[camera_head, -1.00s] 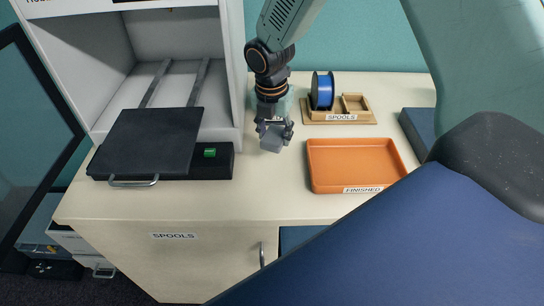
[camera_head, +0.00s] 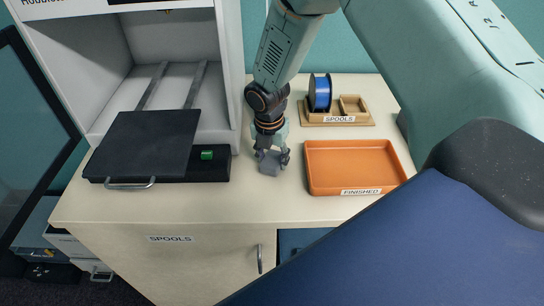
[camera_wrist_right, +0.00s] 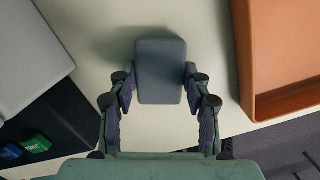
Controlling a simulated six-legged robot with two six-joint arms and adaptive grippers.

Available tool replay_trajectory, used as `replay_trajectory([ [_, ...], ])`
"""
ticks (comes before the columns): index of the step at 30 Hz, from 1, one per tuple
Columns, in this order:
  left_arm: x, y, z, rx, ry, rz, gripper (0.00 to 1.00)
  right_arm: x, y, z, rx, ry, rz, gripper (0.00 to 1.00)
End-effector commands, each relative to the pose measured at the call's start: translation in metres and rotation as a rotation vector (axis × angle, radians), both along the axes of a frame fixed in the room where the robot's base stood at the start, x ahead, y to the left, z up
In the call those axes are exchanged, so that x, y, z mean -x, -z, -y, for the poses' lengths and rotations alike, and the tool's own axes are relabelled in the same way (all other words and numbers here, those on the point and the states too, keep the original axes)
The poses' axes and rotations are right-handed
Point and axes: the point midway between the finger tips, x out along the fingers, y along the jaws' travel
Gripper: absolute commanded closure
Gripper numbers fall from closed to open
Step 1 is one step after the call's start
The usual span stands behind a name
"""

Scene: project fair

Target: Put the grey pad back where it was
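The grey pad (camera_head: 270,167) is a small rounded block over the counter, between the black printer base and the orange tray. It shows close up in the right wrist view (camera_wrist_right: 160,70). My right gripper (camera_head: 272,158) is around it from above, and its two fingers (camera_wrist_right: 160,90) press on the pad's left and right sides in the wrist view. The pad looks a little above or on the counter; I cannot tell which. My left gripper is not in view.
An orange tray (camera_head: 312,186) labelled FINISHED stands right of the pad. A wooden SPOOLS holder (camera_head: 308,119) with a blue spool (camera_head: 320,92) is behind. A black plate (camera_head: 145,145) lies in front of the white printer housing (camera_head: 232,120). The counter's front strip (camera_head: 220,205) is clear.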

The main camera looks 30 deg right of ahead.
Motion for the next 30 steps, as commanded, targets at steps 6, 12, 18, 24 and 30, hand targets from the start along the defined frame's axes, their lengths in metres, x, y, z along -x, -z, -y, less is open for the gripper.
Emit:
replay_trajectory([
  [6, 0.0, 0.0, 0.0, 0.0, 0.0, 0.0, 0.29, 0.0, 0.0, 0.0, 0.001, 0.0, -0.001, 0.33],
  [12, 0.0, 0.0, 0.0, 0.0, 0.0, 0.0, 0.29, 0.0, 0.0, 0.0, 0.001, 0.0, -0.001, 0.29],
  [18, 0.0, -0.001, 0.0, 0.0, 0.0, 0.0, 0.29, 0.0, -0.004, 0.0, 0.0, 0.0, 0.0, 0.29],
  [24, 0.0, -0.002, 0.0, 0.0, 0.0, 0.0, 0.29, 0.001, -0.035, -0.003, 0.0, -0.001, 0.003, 0.29],
  [30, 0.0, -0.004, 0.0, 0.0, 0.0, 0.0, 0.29, 0.004, -0.077, -0.007, 0.0, 0.0, 0.004, 0.29],
])
